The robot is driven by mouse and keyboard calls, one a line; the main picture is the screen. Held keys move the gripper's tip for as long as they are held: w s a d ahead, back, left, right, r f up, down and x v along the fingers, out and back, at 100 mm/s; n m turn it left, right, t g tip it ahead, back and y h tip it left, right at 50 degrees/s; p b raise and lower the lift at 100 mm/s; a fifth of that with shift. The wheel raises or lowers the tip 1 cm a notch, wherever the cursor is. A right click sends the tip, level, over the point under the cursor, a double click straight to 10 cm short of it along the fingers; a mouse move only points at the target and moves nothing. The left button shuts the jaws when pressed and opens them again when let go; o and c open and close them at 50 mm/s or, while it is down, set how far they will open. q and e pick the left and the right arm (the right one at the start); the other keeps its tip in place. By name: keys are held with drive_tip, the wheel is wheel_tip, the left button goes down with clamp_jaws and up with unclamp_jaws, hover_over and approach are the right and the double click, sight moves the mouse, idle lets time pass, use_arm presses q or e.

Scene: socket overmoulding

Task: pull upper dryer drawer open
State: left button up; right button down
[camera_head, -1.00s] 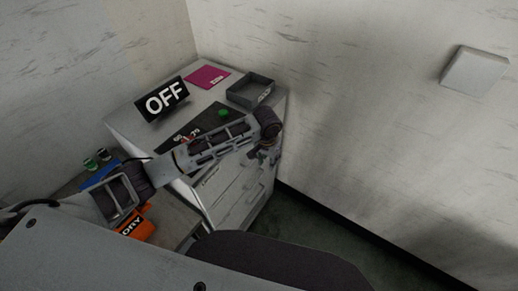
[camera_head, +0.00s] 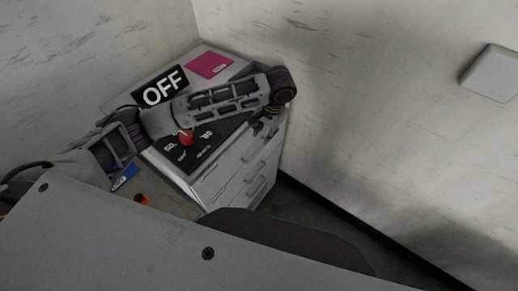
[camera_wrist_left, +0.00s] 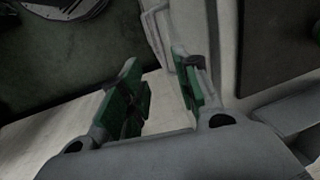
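The white dryer cabinet (camera_head: 205,192) stands against the wall, with several drawer fronts and handles on its right-facing side. The upper drawer front (camera_head: 222,174) is partly hidden by my left arm and gripper; it looks closed. My left gripper (camera_head: 264,128) is by the top edge of that side, near the upper handle. In the left wrist view, my left gripper (camera_wrist_left: 158,98) has two green-padded fingers spread apart with nothing between them. A pale handle-like bar (camera_wrist_left: 157,36) shows just beyond the right finger. I cannot tell whether they touch. My right gripper is not in view.
On the cabinet top are a black OFF sign (camera_head: 163,86), a magenta card (camera_head: 209,65), a dark panel (camera_head: 190,156) and a red knob (camera_head: 187,138). My left arm hides the grey tray. Open dark floor (camera_head: 310,215) lies right of the cabinet.

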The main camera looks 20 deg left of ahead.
sight(258, 152)
use_arm(q)
drive_tip(key=shift+w+a+f+p, duration=0.15)
drive_tip(key=shift+a+f+p, duration=0.2)
drive_tip(key=shift+f, duration=1.9)
drive_tip(key=shift+w+a+f+p, duration=0.2)
drive_tip(key=shift+a+f, duration=0.25)
drive_tip(key=shift+f, duration=1.8)
drive_tip(key=shift+w+a+f+p, duration=0.1)
drive_tip(key=shift+a+f+p, duration=0.3)
drive_tip(key=shift+f, duration=1.85)
clamp_jaws()
